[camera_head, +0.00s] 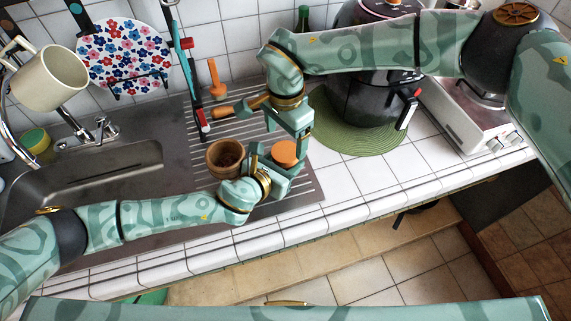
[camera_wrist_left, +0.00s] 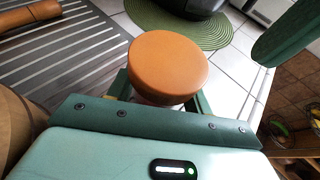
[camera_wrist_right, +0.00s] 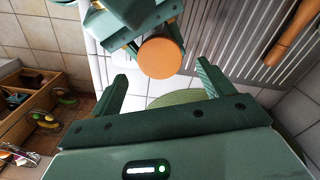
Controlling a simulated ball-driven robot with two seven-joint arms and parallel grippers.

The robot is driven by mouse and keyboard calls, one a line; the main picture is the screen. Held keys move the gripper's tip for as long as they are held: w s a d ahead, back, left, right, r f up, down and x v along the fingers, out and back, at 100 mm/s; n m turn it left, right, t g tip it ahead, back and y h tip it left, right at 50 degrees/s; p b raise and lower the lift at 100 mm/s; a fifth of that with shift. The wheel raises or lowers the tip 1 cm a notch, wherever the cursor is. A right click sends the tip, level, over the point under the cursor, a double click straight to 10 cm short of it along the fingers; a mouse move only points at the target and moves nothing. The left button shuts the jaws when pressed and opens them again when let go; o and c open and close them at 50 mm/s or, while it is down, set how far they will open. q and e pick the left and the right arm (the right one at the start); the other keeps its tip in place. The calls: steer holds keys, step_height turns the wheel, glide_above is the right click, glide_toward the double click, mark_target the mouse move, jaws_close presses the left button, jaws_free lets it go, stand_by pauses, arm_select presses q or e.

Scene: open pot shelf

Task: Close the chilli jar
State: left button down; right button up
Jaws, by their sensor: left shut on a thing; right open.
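A round orange lid (camera_head: 286,152) shows on the counter side of the sink's drainboard. In the left wrist view the lid (camera_wrist_left: 168,66) sits level over a pale jar body, mostly hidden beneath it. My left gripper (camera_head: 280,170) is shut on the jar, below the lid. Whether the lid is fully seated cannot be told. My right gripper (camera_head: 301,139) is open and empty, just above and beside the lid. In the right wrist view the lid (camera_wrist_right: 160,57) shows beyond and between the open fingertips, apart from them.
A dark pressure cooker (camera_head: 350,105) stands on a green mat (camera_head: 345,140). White tiles at right are clear.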

mark_target(286, 151)
steer(key=shift+c, duration=0.4)
step_height(286, 151, up, 4)
steer(key=shift+f, duration=0.25)
steer(key=shift+f, duration=4.05)
